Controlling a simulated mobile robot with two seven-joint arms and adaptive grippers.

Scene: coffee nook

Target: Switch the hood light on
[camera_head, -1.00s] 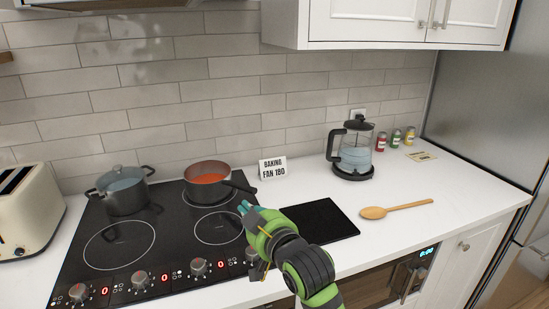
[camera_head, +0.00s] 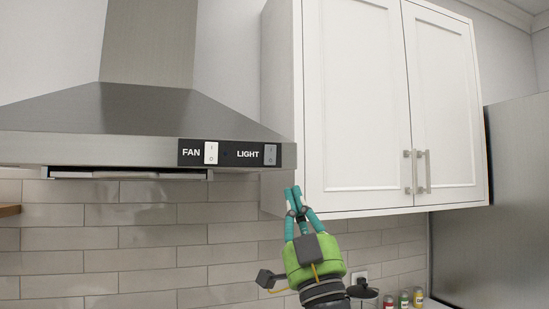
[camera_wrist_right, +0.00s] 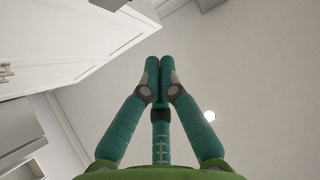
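The steel range hood (camera_head: 120,120) fills the upper left of the head view. On the right end of its front edge is a black panel with a white FAN rocker switch (camera_head: 211,153) and, right of it, a grey LIGHT rocker switch (camera_head: 270,155). My right gripper (camera_head: 292,193) points up, just below and right of the LIGHT switch, apart from it in the picture. Its teal fingers are together with nothing between them, as the right wrist view (camera_wrist_right: 158,62) also shows. My left gripper is in neither view.
White wall cabinets (camera_head: 370,100) with two handles hang right of the hood, close to my right gripper. A tiled wall (camera_head: 130,245) lies behind. Spice jars (camera_head: 404,299) and a dark kettle top show at the bottom right, near a steel fridge (camera_head: 520,190).

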